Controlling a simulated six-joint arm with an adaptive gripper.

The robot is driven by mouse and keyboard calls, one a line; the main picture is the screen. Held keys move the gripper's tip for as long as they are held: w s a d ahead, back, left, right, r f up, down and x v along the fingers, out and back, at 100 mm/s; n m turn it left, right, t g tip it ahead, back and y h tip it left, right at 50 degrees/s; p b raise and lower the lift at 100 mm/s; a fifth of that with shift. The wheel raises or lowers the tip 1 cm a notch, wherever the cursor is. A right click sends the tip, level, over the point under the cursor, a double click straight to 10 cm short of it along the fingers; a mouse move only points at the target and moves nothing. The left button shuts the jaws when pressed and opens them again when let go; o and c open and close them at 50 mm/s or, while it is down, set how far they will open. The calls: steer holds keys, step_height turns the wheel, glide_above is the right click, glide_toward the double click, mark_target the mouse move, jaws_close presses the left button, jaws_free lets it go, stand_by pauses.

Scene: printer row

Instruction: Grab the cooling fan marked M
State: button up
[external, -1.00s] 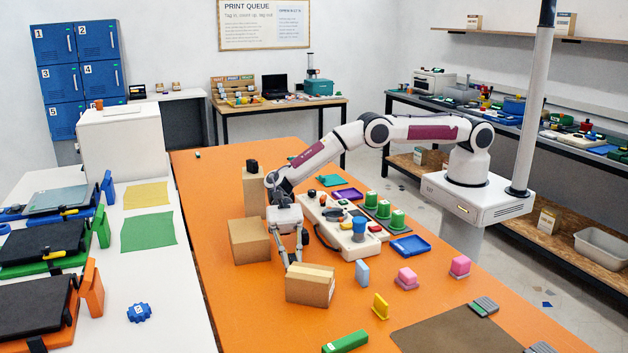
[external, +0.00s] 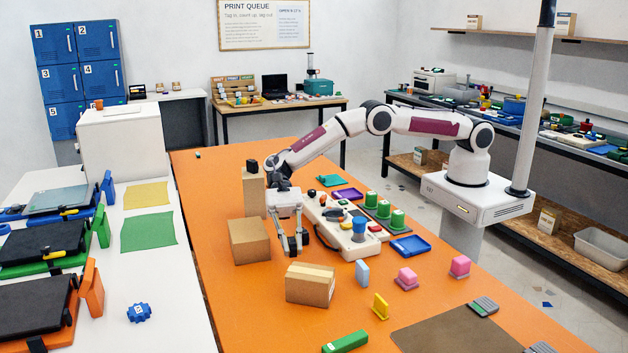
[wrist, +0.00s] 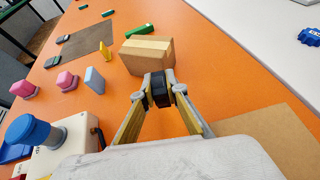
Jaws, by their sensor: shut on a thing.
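My gripper (external: 294,246) is above the orange table, between two cardboard boxes and left of the white control panel. In the wrist view, its fingertips (wrist: 160,91) are shut on a small black block-like thing (wrist: 160,88). It may be the cooling fan, but I cannot read an M on it. In the external view it is mostly hidden by the fingers. Another small black thing (external: 252,165) sits on top of a tall cardboard box at the back left; no letter is readable there either.
A cardboard box (external: 310,285) stands just in front of my gripper, and another (external: 248,241) stands to its left. The white panel (external: 358,245) with a blue knob is close on the right. Pink, blue and yellow pieces stand at the front right.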

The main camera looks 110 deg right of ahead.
mark_target(291, 240)
steer(key=shift+r, duration=2.4)
